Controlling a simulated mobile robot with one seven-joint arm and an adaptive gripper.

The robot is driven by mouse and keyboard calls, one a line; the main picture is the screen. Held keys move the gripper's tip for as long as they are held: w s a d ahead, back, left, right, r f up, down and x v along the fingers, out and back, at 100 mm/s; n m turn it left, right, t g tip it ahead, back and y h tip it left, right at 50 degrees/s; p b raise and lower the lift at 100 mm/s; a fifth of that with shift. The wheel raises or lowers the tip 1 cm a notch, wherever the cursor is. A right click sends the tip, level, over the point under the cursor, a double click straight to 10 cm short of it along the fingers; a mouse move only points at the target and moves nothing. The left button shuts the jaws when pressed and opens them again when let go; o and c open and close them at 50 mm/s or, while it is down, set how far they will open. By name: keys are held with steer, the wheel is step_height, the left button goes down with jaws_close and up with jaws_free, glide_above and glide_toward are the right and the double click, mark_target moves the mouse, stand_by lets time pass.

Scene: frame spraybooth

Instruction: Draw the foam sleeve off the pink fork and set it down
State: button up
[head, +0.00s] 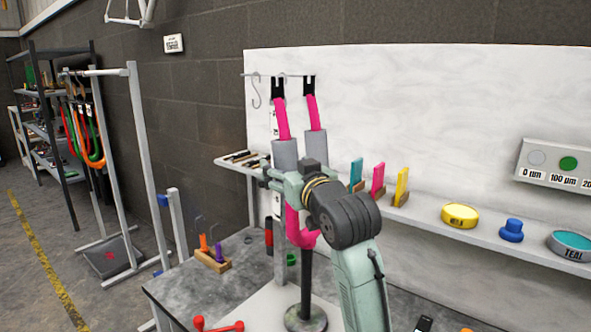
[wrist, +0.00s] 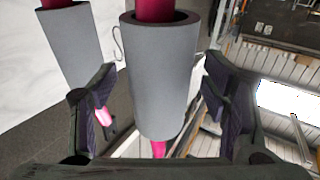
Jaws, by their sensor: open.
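The pink fork (head: 300,234) hangs with its two legs upward and black ends at a rail. A grey foam sleeve is around each leg: a left sleeve (head: 285,154) and a right sleeve (head: 316,146). My gripper (head: 296,177) is at the lower part of the sleeves and hides some of the fork. In the wrist view one sleeve (wrist: 160,75) stands between the open fingers, with gaps at both sides; pink leg shows above and below it. The other sleeve (wrist: 72,45) is at the left, outside the fingers. Which leg is between the fingers is hard to tell in the head view.
A shelf (head: 480,236) along the white panel holds colored strips, a yellow tin (head: 461,215), a blue knob (head: 511,230) and a teal tin (head: 572,244). A stand post with a round base (head: 305,318) is on the bench. An empty hook (head: 256,92) hangs left of the fork.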

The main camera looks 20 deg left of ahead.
mark_target(279, 128)
steer(key=shift+w+a, duration=0.25)
steer(key=shift+c, duration=0.3)
steer(key=c, duration=1.3)
steer(key=shift+r, duration=0.15)
steer(key=shift+w+a+r+p, duration=0.1)
steer(key=shift+a+r+p, duration=0.1)
steer(key=shift+r+p, duration=0.75)
steer(key=shift+a+r+p, duration=0.15)
steer(key=shift+r+p, duration=0.65)
steer(key=shift+r, duration=0.1)
steer(key=shift+a+r, duration=0.1)
steer(key=shift+r, duration=0.05)
steer(key=shift+w+a+r+p, duration=0.1)
steer(key=shift+a+r+p, duration=0.2)
steer(key=shift+r+p, duration=0.65)
steer(key=shift+a+r+p, duration=0.25)
steer(key=shift+r+p, duration=0.6)
steer(key=shift+r, duration=0.15)
